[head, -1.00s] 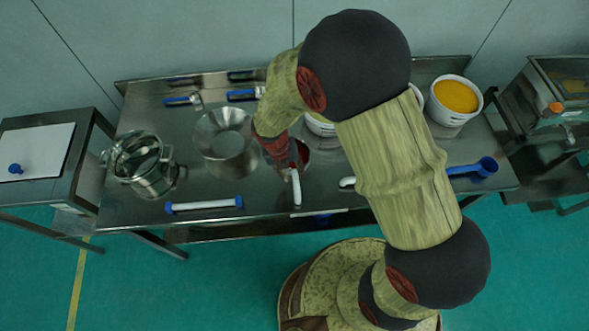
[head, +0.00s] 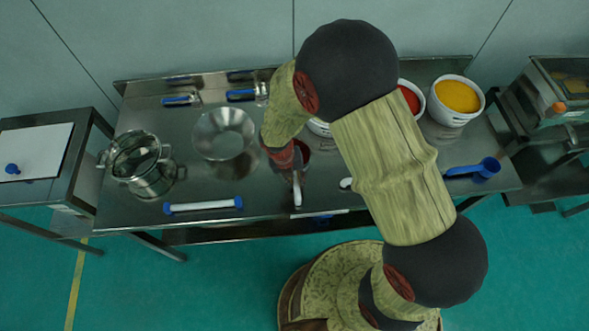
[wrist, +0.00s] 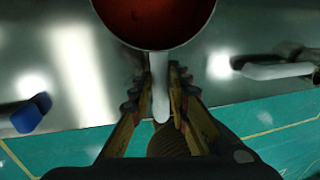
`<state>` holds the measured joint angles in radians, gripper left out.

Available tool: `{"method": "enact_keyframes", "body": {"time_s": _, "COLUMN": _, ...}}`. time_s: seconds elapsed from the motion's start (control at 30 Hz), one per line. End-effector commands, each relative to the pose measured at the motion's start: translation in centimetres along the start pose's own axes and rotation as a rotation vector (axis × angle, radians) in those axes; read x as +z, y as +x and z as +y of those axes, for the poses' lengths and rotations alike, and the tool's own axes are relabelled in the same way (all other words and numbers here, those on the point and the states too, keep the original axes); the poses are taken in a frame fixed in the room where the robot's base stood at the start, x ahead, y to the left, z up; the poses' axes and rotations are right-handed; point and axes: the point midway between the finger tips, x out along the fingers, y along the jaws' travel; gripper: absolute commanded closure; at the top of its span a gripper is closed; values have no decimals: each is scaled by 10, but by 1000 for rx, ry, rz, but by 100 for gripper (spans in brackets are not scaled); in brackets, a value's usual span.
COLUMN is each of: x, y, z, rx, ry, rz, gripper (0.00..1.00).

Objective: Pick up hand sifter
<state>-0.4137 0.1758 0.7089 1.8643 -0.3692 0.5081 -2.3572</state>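The hand sifter is a round metal pan with a reddish-brown inside and a white handle. In the wrist view its pan (wrist: 155,18) is at the top centre, cut by the frame edge, with the handle pointing down the picture. In the head view its handle (head: 297,191) shows at the table's front edge, and most of the pan is hidden by my arm. My gripper (wrist: 161,72) is open, one finger on each side of the handle, with narrow gaps. Whether the fingers are level with the handle is unclear.
On the metal table (head: 262,201) are a steel pot (head: 150,184), a steel bowl (head: 224,135), a white bar with blue ends (head: 203,206), a blue scoop (head: 472,169) and tubs of red (head: 408,99) and yellow (head: 457,96) material. A white handle (wrist: 275,70) lies right of the sifter.

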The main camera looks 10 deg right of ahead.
Motion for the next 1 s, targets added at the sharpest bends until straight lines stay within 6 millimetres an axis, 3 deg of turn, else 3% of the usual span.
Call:
{"method": "enact_keyframes", "body": {"time_s": 0.27, "x": 0, "y": 0, "z": 0, "rx": 0, "ry": 0, "rz": 0, "gripper": 100}}
{"method": "enact_keyframes", "body": {"time_s": 0.8, "x": 0, "y": -1, "z": 0, "rx": 0, "ry": 0, "rz": -1, "gripper": 100}}
{"method": "enact_keyframes", "body": {"time_s": 1.0, "x": 1, "y": -12, "z": -2, "rx": 1, "ry": 0, "rz": -2, "gripper": 100}}
